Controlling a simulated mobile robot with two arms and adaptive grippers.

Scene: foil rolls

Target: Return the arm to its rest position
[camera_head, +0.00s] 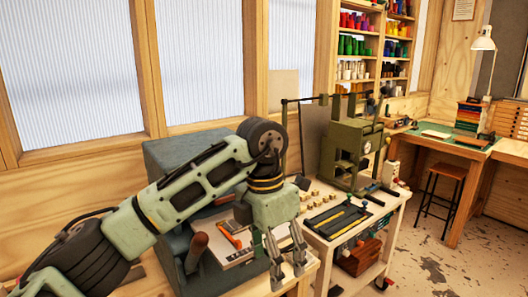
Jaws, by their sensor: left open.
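My left arm comes in from the left and bends at a dark joint, pointing down. My left gripper (287,275) is open and empty, with its metal fingers pointing down near the front edge of the table by the blue-grey block. I see nothing between the fingers. My right gripper is not in view.
A blue-grey machine (165,157) stands behind my arm. A white tray (238,255) with an orange-handled tool lies beside the gripper. A cart (340,238) with a green press (343,150) is to the right. A stool (446,175) and desk stand farther right, with open floor between.

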